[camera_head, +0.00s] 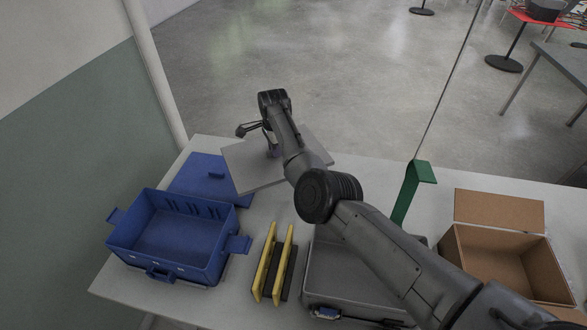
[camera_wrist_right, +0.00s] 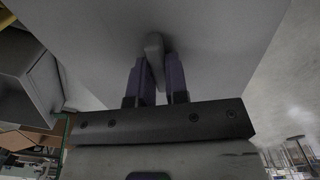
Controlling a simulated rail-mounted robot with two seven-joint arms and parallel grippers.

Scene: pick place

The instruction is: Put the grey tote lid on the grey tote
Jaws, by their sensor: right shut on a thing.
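The grey tote lid (camera_head: 247,172) is a flat grey plate at the back of the table, left of centre. My right gripper (camera_head: 272,150) is over it and shut on its raised handle. In the right wrist view the gripper (camera_wrist_right: 159,80) has its two fingers on either side of the handle (camera_wrist_right: 154,48), and the lid (camera_wrist_right: 90,40) fills the upper view. I cannot tell whether the lid touches the table. The grey tote (camera_head: 318,265) stands at the front centre, partly hidden by my right arm. My left gripper is not in view.
A blue tote (camera_head: 170,270) stands front left, with a blue lid (camera_head: 203,176) behind it. Yellow-and-black upright pieces (camera_head: 273,268) stand between the two totes. A green stand (camera_head: 408,190) rises behind the grey tote. An open cardboard box (camera_head: 505,250) is on the right.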

